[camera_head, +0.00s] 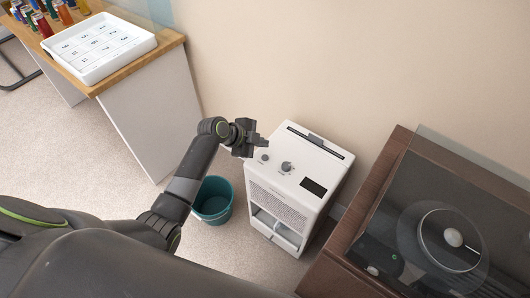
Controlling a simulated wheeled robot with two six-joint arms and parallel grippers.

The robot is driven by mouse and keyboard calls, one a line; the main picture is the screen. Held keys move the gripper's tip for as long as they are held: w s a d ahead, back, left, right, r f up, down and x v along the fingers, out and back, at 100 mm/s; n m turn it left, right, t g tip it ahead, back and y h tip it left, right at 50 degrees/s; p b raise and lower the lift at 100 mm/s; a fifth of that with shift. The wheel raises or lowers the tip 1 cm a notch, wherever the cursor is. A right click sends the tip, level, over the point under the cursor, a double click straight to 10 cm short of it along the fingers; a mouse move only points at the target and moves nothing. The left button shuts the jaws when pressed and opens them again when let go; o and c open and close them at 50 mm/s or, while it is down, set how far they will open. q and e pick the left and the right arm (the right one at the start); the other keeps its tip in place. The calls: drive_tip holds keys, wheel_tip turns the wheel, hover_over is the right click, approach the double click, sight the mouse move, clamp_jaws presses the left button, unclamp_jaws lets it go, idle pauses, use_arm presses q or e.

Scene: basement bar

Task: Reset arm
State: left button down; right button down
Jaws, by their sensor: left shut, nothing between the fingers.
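My left arm comes in from the left and reaches up to the middle of the view. My left gripper (254,141) is at its end, shut and empty. In the picture it lies over the upper left edge of a white appliance (290,205) with knobs, a dark display and a slot on its top. I cannot tell whether the gripper touches the appliance. My right gripper is not in view.
A teal bucket (213,203) stands on the carpet left of the appliance. A wooden-topped counter (165,47) at upper left bears a white numbered tray (98,68) and several bottles (38,22). A brown cabinet (368,190) with a turntable (448,238) stands at right.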

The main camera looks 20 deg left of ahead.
use_arm(q)
drive_tip(key=shift+r+p, duration=0.3)
drive_tip(key=shift+r, duration=0.45)
